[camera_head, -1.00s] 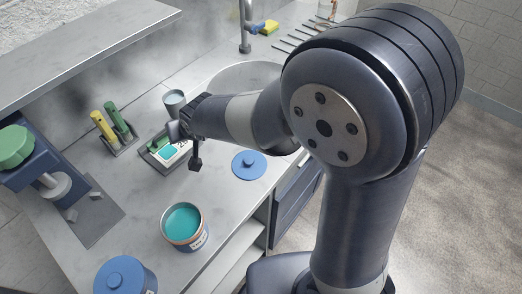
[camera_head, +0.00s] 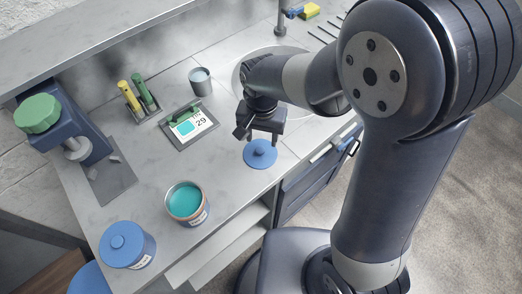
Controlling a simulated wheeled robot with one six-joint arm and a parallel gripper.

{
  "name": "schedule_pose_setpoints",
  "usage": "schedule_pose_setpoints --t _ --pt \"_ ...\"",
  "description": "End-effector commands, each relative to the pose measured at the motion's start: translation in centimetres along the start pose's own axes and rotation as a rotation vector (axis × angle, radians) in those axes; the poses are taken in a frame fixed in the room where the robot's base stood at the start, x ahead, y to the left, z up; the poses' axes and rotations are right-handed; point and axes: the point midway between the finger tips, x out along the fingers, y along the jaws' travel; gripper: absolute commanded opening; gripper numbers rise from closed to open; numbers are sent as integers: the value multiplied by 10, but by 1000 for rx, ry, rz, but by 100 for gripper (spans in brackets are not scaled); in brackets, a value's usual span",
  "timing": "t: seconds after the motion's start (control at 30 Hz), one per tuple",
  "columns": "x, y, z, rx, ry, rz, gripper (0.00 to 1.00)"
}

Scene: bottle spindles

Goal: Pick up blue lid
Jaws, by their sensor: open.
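The blue lid (camera_head: 260,155), a flat disc with a small round knob, lies on the grey counter near its front edge. My gripper (camera_head: 259,138) points down just above and behind the lid, its fingers apart with nothing seen between them. A finger overlaps the lid's far rim in this view; I cannot tell whether it touches. An open can of teal paint (camera_head: 186,202) stands to the left of the lid. A second can with a blue lid on it (camera_head: 127,246) stands at the lower left.
A blue device with a green knob (camera_head: 38,114) is at the left. A sink (camera_head: 243,73) lies behind my arm. Counter between paint and lid is clear.

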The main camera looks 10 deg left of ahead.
Motion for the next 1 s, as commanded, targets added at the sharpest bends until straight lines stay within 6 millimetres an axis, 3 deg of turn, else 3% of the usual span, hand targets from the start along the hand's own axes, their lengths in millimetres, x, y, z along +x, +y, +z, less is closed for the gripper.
schedule_pose_setpoints --t 0.5,0.8,1.0 --pt "51 -4 3 -2 -1 1 50" --pt "56 -4 2 -1 1 -1 50" --pt "56 -4 2 -1 2 -1 34"
